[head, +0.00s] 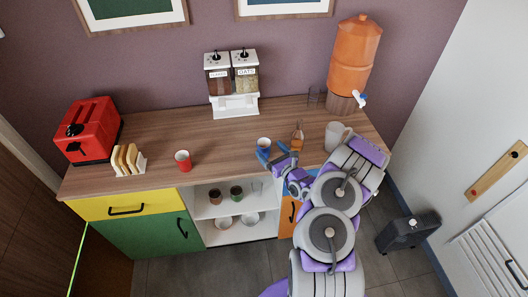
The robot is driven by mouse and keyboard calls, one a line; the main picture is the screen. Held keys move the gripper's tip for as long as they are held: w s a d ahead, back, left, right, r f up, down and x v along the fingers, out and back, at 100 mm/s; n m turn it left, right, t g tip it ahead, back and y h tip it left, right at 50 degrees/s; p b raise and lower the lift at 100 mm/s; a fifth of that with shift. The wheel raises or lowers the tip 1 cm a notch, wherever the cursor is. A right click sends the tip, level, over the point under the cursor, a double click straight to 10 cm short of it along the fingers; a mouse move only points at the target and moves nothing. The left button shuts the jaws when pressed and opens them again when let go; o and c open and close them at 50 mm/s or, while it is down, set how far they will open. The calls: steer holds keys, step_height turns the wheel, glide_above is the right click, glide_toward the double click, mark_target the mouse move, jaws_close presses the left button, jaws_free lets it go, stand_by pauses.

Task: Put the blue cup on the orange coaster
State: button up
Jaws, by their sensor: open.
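The blue cup (264,143) stands upright on the wooden counter, right of its middle, with a pale inside. My gripper (272,152) is open, with its blue fingertips close to the front and right of the cup. I cannot tell whether they touch it. The lower part of the cup is partly hidden by the fingers. A small orange-amber item (297,137) stands right of the cup, behind my gripper. I cannot make out the orange coaster clearly; my arm hides part of the counter's front right.
A red cup (183,160), a toast rack (128,159) and a red toaster (89,130) stand on the left. A white pitcher (336,136) and an orange dispenser (354,60) are on the right. A cereal dispenser (232,85) stands behind. The counter (220,150) is clear between the cups.

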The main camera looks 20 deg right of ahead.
mark_target(261, 139)
steer(key=shift+w+a+r+b, duration=0.1)
steer(key=shift+w+a+b, duration=0.1)
steer(key=shift+w, duration=0.95)
steer(key=shift+w+a+b, duration=0.15)
steer(key=shift+w+b, duration=0.1)
steer(key=shift+w, duration=0.9)
steer(key=shift+w+a+r+b, duration=0.1)
steer(key=shift+w+a+b, duration=0.1)
steer(key=shift+w, duration=0.95)
steer(key=shift+c, duration=0.4)
steer(key=c, duration=1.2)
